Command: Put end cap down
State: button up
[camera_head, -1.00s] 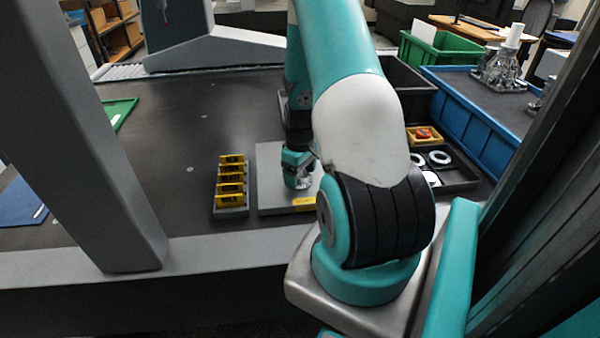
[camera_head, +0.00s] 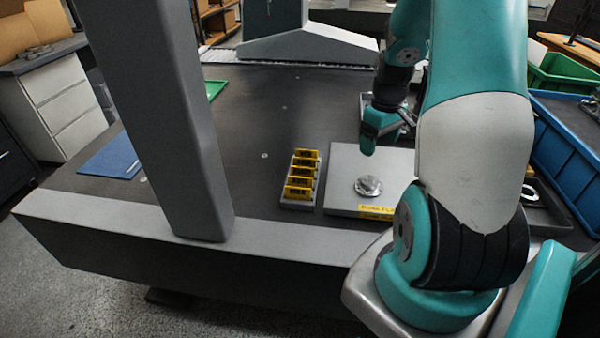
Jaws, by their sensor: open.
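The end cap (camera_head: 368,186), a small silvery round metal part, rests on the light grey plate (camera_head: 342,165) with a yellow label on its front edge. My gripper (camera_head: 368,150) is above and just behind the end cap, apart from it. Its fingers point down and are open, with nothing seen between them. My arm covers the right part of the plate.
A grey rack (camera_head: 300,203) with several yellow labelled blocks stands just left of the plate. A grey upright post (camera_head: 185,120) rises at the left front. A blue mat (camera_head: 112,155) lies at the far left. A blue bin (camera_head: 565,140) stands at the right. The dark table left of the rack is clear.

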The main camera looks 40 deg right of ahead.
jog(key=w+a+r+n+y, duration=0.1)
jog(key=w+a+r, duration=0.15)
jog(key=a, duration=0.45)
jog(key=w+a+r+n+t, duration=0.1)
jog(key=a+r, duration=0.2)
jog(key=a, duration=0.4)
jog(key=w+a+r+n+y, duration=0.1)
jog(key=w+a+r+n, duration=0.15)
jog(key=a, duration=0.55)
jog(key=s+a+r+n+y, duration=0.1)
jog(key=s+a+r+n, duration=0.1)
jog(key=s+a, duration=0.5)
jog(key=s+a+r+n+g+y, duration=0.1)
jog(key=s+a+r, duration=0.4)
jog(key=a, duration=0.7)
jog(key=s, duration=0.2)
jog(key=shift+s+a+n, duration=0.35)
jog(key=shift+a, duration=0.05)
jog(key=shift+r, duration=0.15)
